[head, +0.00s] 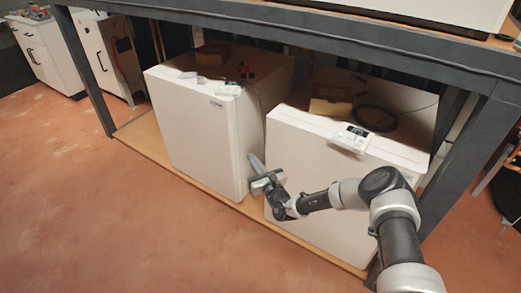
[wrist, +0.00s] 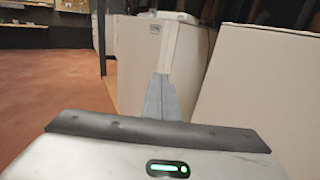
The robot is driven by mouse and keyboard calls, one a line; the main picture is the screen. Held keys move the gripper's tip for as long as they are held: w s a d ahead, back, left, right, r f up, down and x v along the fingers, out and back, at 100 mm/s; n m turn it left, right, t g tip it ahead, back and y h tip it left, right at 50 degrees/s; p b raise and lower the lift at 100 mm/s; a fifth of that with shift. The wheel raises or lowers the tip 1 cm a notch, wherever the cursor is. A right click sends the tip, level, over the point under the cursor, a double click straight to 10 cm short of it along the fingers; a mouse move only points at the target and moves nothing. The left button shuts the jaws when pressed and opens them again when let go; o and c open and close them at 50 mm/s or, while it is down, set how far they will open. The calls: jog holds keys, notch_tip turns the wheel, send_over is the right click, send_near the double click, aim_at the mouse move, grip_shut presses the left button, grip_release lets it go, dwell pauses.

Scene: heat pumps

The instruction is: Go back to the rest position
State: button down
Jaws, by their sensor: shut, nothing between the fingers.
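My gripper (head: 254,160) is shut and empty, in front of the gap between two white heat pump boxes. Its closed fingers also show in the wrist view (wrist: 163,97), pointing ahead towards the left box. In the head view the left heat pump (head: 190,120) stands left of the gripper. The right heat pump (head: 310,150) stands behind my wrist and forearm, and its front is partly hidden by them. I cannot tell from the frames whether the fingers touch either box.
Both boxes stand on a low wooden shelf (head: 128,135) under a dark metal bench frame (head: 340,38). A black cable coil (head: 377,118) and a small white device (head: 351,138) lie on the right box. White cabinets (head: 45,55) stand far left. The reddish floor at left is clear.

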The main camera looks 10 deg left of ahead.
jog(key=s+a+r+n+g+y, duration=0.25)
jog(key=s+r+n+g, duration=0.4)
jog(key=r+n, duration=0.4)
jog(key=s+a+r+n+g+y, duration=0.1)
jog(key=s+r+n+g+y, duration=0.2)
jog(key=s+r+n+g, duration=0.75)
jog(key=s+d+r+n+t+h, duration=0.25)
jog(key=s+d+r+h, duration=0.45)
jog(key=d, duration=0.6)
jog(key=s+d+r+n+t+h+p, duration=0.15)
jog(key=s+d+r+t+h, duration=0.3)
jog(key=s+d, duration=0.6)
jog(key=s+d+r+n+t+h, duration=0.25)
jog(key=s+d+r+h, duration=0.35)
jog(key=d, duration=1)
notch_tip(320, 180, up, 19)
jog(key=p, duration=1.8)
jog(key=shift+w+g+p, duration=0.35)
jog(key=shift+f+n, duration=0.1)
jog(key=shift+n, duration=0.15)
